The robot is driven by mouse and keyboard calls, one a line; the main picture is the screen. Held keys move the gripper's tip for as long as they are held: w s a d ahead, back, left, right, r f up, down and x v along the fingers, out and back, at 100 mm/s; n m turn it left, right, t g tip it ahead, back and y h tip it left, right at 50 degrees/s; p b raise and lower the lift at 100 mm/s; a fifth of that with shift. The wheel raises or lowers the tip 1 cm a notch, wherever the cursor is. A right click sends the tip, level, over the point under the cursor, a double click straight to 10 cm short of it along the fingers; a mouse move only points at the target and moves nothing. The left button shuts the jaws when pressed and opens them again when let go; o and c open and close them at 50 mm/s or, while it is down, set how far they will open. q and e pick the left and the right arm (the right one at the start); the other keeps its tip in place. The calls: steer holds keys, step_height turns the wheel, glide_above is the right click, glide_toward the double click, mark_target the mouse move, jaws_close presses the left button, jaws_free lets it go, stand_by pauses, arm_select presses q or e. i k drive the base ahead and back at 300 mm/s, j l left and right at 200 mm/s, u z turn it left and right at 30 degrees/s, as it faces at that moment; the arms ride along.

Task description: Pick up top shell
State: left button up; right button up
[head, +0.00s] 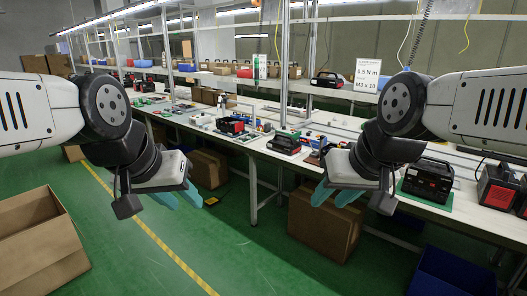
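I cannot tell for sure which item is the top shell. Black shell-like units stand along the white workbench (262,146): a black one (286,142) at the middle, a black and red one (230,126) left of it, and a black one (428,180) on a green mat at the right. My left gripper (181,199) hangs in front of the bench with its teal fingers apart and nothing between them. My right gripper (335,194) hangs before the bench's front edge, its teal fingers apart and empty. Neither gripper touches a unit.
An upper shelf (262,83) carries a black and red unit (328,80) and several bins. A cardboard box (325,222) stands under the bench, an open carton (38,243) at the left, and a blue crate (452,276) at lower right.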

mark_target(280, 144)
steer(key=i+l, duration=0.2)
steer(key=l, duration=0.2)
steer(key=i+l, duration=0.25)
steer(key=l, duration=0.15)
steer(key=i+l+z, duration=0.1)
steer(key=l, duration=0.3)
steer(key=i+z, duration=0.1)
steer(key=z, duration=0.25)
steer(key=i+j+u, duration=0.15)
steer(key=i+j, duration=0.2)
steer(key=i, duration=0.3)
steer(key=i+j+u, duration=0.15)
steer(key=i, duration=0.5)
steer(key=i+j+u, duration=0.15)
steer(key=i, duration=0.55)
steer(key=i+j+u, duration=0.1)
steer(key=i, duration=0.55)
steer(key=j, duration=0.1)
